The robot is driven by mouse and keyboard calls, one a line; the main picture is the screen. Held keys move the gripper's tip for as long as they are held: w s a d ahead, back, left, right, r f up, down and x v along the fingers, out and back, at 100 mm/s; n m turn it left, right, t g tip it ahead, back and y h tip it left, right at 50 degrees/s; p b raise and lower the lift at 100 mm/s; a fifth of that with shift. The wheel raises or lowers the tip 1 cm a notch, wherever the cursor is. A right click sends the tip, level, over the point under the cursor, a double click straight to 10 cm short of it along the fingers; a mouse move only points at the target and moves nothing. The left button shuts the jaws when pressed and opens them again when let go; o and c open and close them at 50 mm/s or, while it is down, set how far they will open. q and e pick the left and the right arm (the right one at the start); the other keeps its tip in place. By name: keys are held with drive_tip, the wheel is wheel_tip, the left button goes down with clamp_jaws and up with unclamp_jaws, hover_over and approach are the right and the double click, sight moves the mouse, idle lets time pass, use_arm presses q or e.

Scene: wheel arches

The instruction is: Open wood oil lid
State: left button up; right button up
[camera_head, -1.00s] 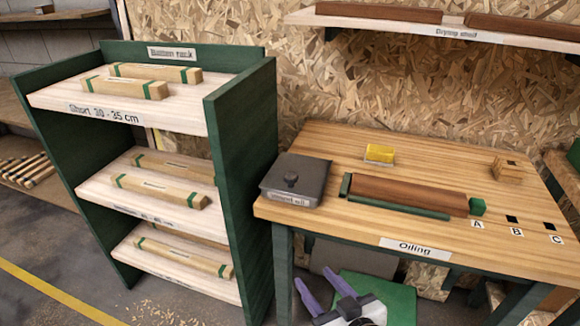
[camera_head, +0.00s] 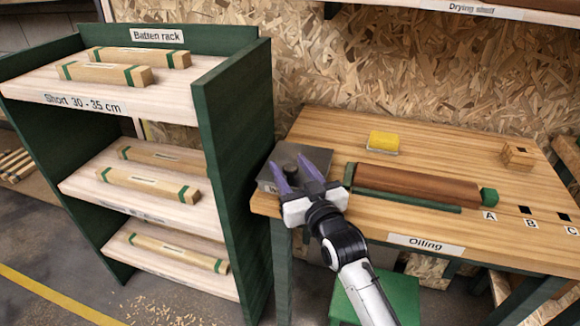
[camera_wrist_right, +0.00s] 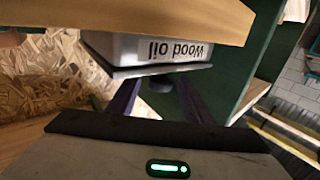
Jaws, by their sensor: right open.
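The wood oil container (camera_head: 318,157) is a grey box at the left end of the oiling table. It has a dark flat lid with a round dark knob (camera_head: 291,169). In the right wrist view the container (camera_wrist_right: 135,48) appears upside down with its "Wood oil" label, and the knob (camera_wrist_right: 161,86) shows between my fingers. My right gripper (camera_head: 289,165) is open, its purple fingers reaching over the lid on either side of the knob. I cannot tell whether they touch it. My arm hides part of the container's front. My left gripper is not in view.
The oiling table (camera_head: 450,143) also holds a brown batten (camera_head: 415,186), a yellow sponge (camera_head: 383,141) and a small wooden block (camera_head: 517,156). The green batten rack (camera_head: 235,130) stands close on the left. A green stool (camera_head: 395,295) is below the table.

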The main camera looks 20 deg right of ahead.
drive_tip(key=shift+w, duration=0.3)
